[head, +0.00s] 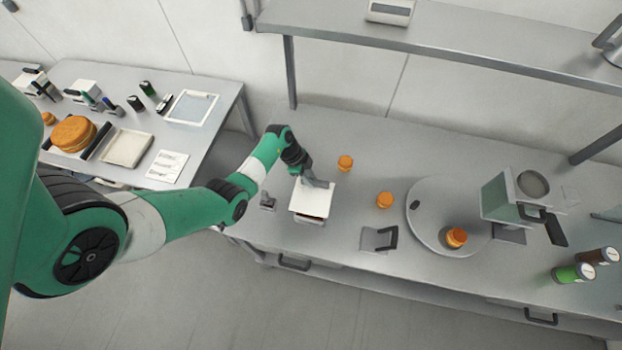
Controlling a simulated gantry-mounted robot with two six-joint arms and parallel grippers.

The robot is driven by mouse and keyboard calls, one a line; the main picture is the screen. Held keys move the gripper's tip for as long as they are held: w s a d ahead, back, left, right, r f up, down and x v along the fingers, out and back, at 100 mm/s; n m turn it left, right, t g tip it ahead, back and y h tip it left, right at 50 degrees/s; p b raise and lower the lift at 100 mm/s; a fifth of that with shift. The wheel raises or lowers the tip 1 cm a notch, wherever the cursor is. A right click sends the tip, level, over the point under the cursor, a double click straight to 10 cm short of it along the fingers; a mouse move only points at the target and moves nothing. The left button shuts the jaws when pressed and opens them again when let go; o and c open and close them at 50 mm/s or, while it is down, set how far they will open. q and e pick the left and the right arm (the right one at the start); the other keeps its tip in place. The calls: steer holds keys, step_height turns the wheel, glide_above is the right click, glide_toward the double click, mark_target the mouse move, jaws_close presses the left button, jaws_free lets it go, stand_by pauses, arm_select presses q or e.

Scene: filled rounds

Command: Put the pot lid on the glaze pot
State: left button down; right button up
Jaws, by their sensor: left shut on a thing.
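My left gripper (313,180) reaches down to the back edge of a white, flat, square piece (314,202) near the front of the grey worktop. It is shut on this piece, which looks like the pot lid. A pale box (306,219), which looks like the glaze pot, shows just below the piece's front edge. From this angle I cannot tell whether the lid touches the pot or is held a little above it. The gripper hides part of the lid's back edge. My right gripper is not in view.
Orange rounds (345,163) and (384,200) stand on the worktop; another (456,238) sits on a round grey plate (426,218). A black-handled tool (379,239), a grey-green machine (503,198) and two jars (573,273) stand to the right. A shelf (440,48) overhangs the back.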

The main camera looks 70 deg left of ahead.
arm_select(q)
step_height(320, 180, down, 5)
steer(key=b, duration=0.5)
steer(key=shift+f+b, duration=0.85)
steer(key=shift+f, duration=0.3)
steer(key=shift+p, duration=0.35)
steer(key=shift+f, duration=0.2)
steer(key=shift+c, duration=0.9)
jaws_free()
